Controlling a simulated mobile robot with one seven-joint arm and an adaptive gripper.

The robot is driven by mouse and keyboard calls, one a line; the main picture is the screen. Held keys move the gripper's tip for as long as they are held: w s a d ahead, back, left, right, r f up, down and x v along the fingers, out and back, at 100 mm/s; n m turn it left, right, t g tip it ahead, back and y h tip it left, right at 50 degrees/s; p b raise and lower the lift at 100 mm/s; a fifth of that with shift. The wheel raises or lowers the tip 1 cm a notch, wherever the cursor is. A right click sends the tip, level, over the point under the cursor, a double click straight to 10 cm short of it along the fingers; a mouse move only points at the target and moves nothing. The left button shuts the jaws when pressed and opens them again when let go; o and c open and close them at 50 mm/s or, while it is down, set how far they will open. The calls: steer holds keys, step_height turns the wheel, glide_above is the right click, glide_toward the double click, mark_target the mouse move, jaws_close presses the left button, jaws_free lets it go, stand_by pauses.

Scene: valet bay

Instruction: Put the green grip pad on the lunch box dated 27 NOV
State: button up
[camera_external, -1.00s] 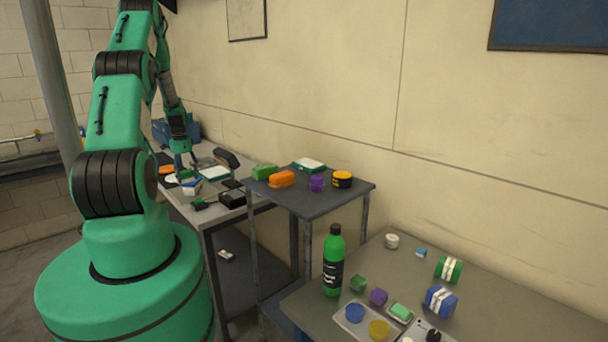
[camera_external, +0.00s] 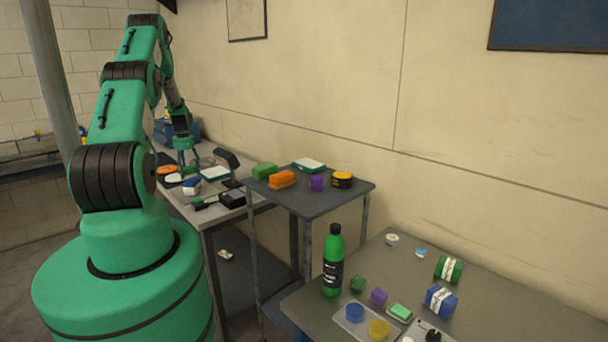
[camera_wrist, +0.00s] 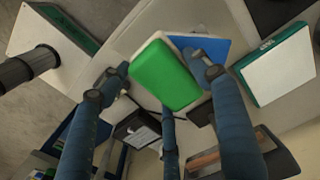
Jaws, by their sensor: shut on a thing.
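The green grip pad (camera_wrist: 165,75) is between the fingers of my gripper (camera_wrist: 160,72) in the wrist view, and the fingers are shut on it. In the external view my gripper (camera_external: 184,166) is low over the far grey table; the pad is too small to tell there. A white-topped box with a green edge (camera_wrist: 280,68) lies right of the pad in the wrist view, with lettering too small to read. Another white-topped, green-edged box (camera_wrist: 50,45) is at the upper left. A blue-topped object (camera_wrist: 212,46) lies partly hidden behind the pad. No 27 NOV date is legible.
Dark items (camera_external: 232,197) crowd the far table. The middle table (camera_external: 335,200) holds green, orange, purple and yellow-black objects and a white-topped box (camera_external: 309,165). A green bottle (camera_external: 334,262) stands upright on the near table.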

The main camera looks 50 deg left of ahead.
mark_target(189, 173)
steer(key=shift+f+p, duration=0.5)
steer(key=shift+f, duration=1.25)
steer(key=shift+f, duration=0.15)
steer(key=o, duration=1.2)
steer(key=shift+c, duration=0.2)
steer(key=shift+r+b, duration=1.1)
steer(key=shift+r, duration=5.05)
